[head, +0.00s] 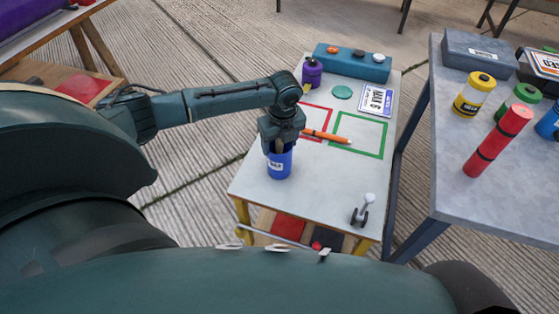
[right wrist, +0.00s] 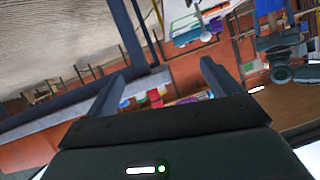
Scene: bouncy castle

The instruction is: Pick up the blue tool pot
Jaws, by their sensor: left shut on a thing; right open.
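The blue tool pot (head: 279,165) with a white label stands upright on the small light-topped table (head: 325,185), left of its middle. My left gripper (head: 279,145) reaches down from above and is shut on the pot at its rim. The fingers and the wrist hide part of the pot's top. Whether the pot's base touches the table is hard to tell. My right gripper (right wrist: 160,85) shows only in the right wrist view, open with nothing between its fingers.
An orange marker (head: 328,136) lies near the red and green outlines. A purple bottle (head: 312,72), teal box (head: 352,62) and sign card (head: 376,100) are at the back. A small wheeled item (head: 362,210) stands front right. The right table (head: 455,170) holds a red cylinder (head: 497,142) and several jars.

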